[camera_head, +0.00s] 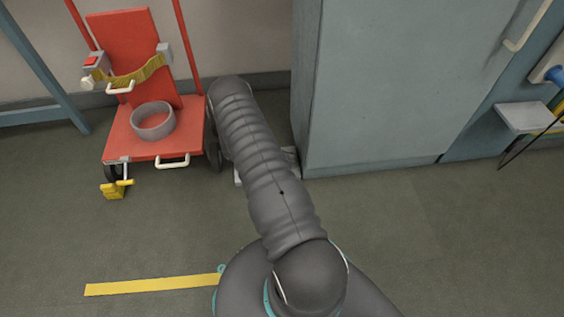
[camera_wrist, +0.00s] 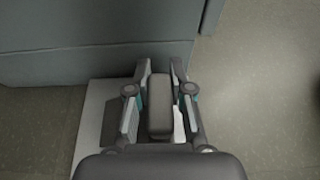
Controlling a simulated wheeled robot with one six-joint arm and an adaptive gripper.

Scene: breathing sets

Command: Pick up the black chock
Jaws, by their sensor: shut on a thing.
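In the wrist view my gripper (camera_wrist: 160,70) is shut on a dark grey-black block, the black chock (camera_wrist: 159,105). The chock lies lengthwise between the two fingers, one on each side of it. A pale plate (camera_wrist: 89,145) lies on the floor below, against the foot of the grey-blue cabinet. I cannot tell whether the chock still touches the plate. In the head view my arm hides the gripper and the chock; only edges of the plate (camera_head: 239,180) show.
A dark patch (camera_wrist: 110,122) is on the plate left of my gripper. The cabinet (camera_head: 390,90) stands close behind. A red trolley (camera_head: 180,144) with a grey ring (camera_head: 153,121) stands to the left. A yellow floor strip (camera_head: 150,285) lies in front. Floor at right is clear.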

